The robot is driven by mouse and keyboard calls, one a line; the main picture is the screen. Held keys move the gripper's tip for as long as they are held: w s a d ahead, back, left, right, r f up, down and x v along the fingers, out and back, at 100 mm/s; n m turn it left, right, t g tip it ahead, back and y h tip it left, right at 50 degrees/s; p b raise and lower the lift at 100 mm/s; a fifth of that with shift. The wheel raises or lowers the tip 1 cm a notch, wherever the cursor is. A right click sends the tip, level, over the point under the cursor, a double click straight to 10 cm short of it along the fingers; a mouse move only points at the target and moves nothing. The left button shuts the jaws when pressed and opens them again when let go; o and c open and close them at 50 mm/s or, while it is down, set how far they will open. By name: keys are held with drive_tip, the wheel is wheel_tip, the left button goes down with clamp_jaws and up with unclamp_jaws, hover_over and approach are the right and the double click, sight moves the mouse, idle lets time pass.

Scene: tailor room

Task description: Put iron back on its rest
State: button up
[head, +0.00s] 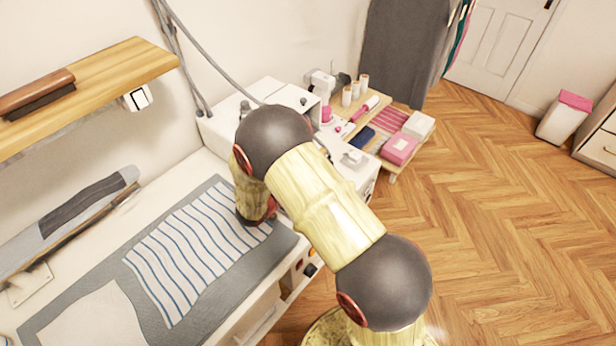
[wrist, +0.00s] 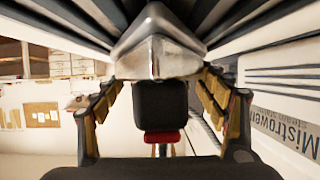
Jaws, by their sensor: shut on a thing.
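In the wrist view, the two fingers of my gripper (wrist: 160,88) stand either side of a black part with a red piece below it. I take this for the handle of the iron (wrist: 160,104), and the gripper is shut on it. A silver-grey pointed part shows above it. In the head view, my arm covers the gripper and the iron. The white steam station (head: 222,128) is partly visible behind my arm. I cannot make out the rest.
A striped cloth (head: 178,262) lies on the grey mat (head: 60,318) at left. A wooden shelf (head: 120,72) juts from the wall above. A grey hose (head: 212,42) hangs near the arm. A low table with pink boxes (head: 399,149) stands beyond; the wooden floor (head: 500,230) is clear.

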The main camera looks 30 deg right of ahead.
drive_tip(key=shift+w, duration=0.2)
drive_tip(key=o, duration=2.1)
drive_tip(key=shift+s+f, duration=0.15)
drive_tip(key=shift+f, duration=0.05)
